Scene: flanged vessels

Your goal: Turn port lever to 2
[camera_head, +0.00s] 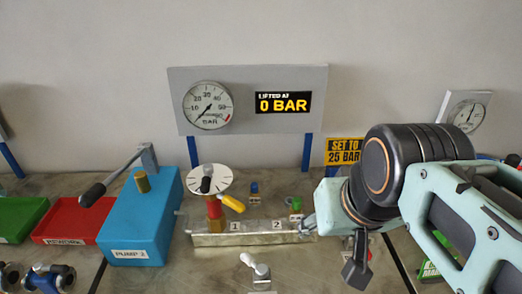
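A silver manifold block (215,239) lies on the bench with white labels 1 (235,226) and 2 (277,225) on it. A small pale grey lever (248,259) stands on a mount in front of the block. Its handle points up and left, toward label 1. It looks like the port lever, but no label names it. A yellow-handled lever (233,203) sits on a red and brass fitting at the block's left. My gripper (357,272) shows as a dark finger-like part, to the right of the grey lever and apart from it. The rest of it is hidden by my arm.
A blue PUMP 2 box (140,220) with a black-gripped handle stands left, beside red (75,220) and green (20,218) trays. Behind, a panel (240,125) carries a gauge and a 0 BAR display. A SET TO 25 BAR sign (344,151) is partly behind my arm.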

